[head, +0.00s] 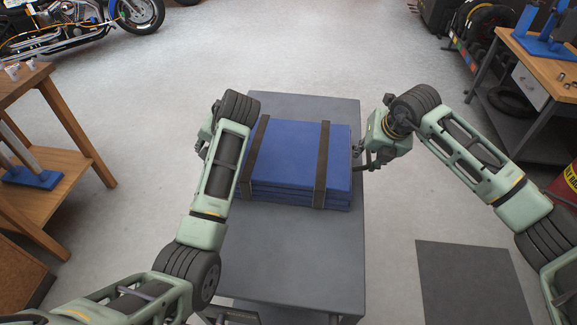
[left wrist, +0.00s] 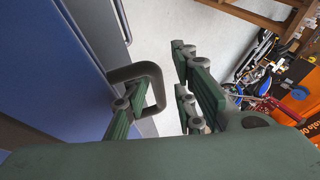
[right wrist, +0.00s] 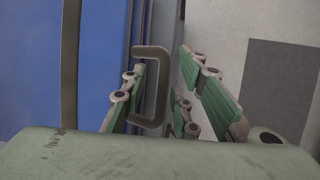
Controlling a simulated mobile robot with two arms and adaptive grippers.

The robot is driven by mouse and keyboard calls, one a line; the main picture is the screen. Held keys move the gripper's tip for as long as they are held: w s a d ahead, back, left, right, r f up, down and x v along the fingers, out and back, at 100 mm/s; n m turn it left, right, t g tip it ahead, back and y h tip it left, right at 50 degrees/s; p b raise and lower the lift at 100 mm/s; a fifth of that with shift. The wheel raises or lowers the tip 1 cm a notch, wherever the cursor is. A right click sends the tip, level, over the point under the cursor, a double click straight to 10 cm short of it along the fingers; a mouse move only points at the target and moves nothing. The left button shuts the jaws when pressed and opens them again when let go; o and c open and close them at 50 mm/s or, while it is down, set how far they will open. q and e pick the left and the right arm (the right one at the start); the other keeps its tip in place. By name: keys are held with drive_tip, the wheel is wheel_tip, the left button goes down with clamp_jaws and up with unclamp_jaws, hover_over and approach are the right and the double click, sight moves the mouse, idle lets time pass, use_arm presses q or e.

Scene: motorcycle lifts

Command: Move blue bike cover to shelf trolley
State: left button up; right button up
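The blue bike cover (head: 296,160) is a flat folded stack bound by two dark straps. It lies on a grey flat-topped stand (head: 300,255); I cannot tell whether this is the shelf trolley. My left gripper (left wrist: 162,84) is at the cover's left side, mostly hidden by its arm in the head view. Its fingers are apart, with a dark handle (left wrist: 158,78) by one finger. My right gripper (right wrist: 165,85) is at the right side. Its fingers are apart around a similar handle (right wrist: 163,88); neither gripper is visibly clamped.
A wooden bench (head: 65,165) stands at left and a motorcycle (head: 75,25) at the back left. A workbench (head: 535,65) and a tyre rack (head: 478,35) are at right. A dark mat (head: 470,285) lies on the floor. The floor behind the stand is clear.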

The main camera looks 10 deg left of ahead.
use_arm(q)
drive_tip(key=v, duration=1)
drive_tip(key=shift+d+r, duration=0.25)
drive_tip(key=shift+r, duration=0.1)
drive_tip(key=shift+s+d+r, duration=0.1)
drive_tip(key=shift+s+r, duration=0.05)
drive_tip(key=shift+r, duration=0.1)
drive_tip(key=shift+s+d+r, duration=0.1)
drive_tip(key=shift+r, duration=0.05)
use_arm(e)
drive_tip(key=shift+r, duration=0.15)
drive_tip(key=v, duration=1.1)
drive_tip(key=shift+s+d+r, duration=0.15)
drive_tip(key=shift+s+r, duration=0.05)
drive_tip(key=shift+r, duration=0.1)
